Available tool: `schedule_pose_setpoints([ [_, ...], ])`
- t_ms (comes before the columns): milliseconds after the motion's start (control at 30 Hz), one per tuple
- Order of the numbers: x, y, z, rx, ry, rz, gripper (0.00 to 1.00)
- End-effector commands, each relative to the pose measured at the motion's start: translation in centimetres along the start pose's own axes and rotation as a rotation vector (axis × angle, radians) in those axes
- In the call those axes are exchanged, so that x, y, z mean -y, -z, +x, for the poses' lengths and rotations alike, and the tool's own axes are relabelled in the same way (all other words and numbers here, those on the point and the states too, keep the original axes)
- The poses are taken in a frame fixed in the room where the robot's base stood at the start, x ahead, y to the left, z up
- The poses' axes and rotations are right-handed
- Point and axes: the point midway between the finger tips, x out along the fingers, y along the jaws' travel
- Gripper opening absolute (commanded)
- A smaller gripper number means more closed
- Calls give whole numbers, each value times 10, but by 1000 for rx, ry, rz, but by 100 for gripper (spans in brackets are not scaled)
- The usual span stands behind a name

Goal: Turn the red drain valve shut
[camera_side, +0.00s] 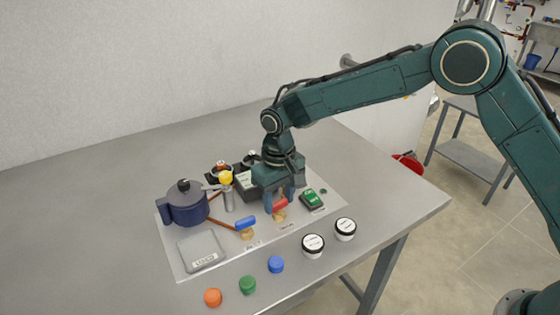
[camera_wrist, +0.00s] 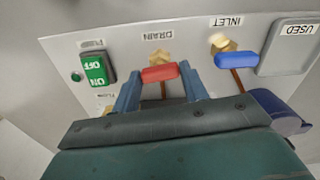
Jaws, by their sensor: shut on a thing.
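The red drain valve handle (camera_wrist: 160,73) sits on a brass valve body (camera_wrist: 158,57) below the label DRAIN in the wrist view. My gripper (camera_wrist: 158,80) has its two blue fingers at either end of the red handle and is shut on it. The handle lies crosswise in the wrist view, nearly across the copper pipe behind it. In the side view my gripper (camera_side: 279,203) points down over the red handle (camera_side: 280,205), whose ends are partly hidden by the fingers.
The blue inlet valve handle (camera_wrist: 237,61) is beside the drain valve. A green OFF/ON switch (camera_wrist: 95,69) is on its other side. A dark blue pot (camera_side: 186,204), a grey USED tray (camera_side: 201,251), two white-lidded jars (camera_side: 313,244) and coloured caps (camera_side: 247,284) stand around. The table's left side is clear.

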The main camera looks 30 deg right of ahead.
Motion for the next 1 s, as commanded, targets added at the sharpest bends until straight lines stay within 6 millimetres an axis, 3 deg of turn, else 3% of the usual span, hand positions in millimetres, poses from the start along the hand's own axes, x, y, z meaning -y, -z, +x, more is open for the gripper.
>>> schedule_pose_setpoints([
  [300, 0, 1, -2, -3, 1, 132, 21],
  [767, 0, 1, -2, -3, 1, 150, 21],
  [800, 0, 1, -2, -3, 1, 150, 48],
  [900, 0, 1, -2, -3, 1, 150, 65],
  [1000, 0, 0, -1, -2, 1, 149, 65],
])
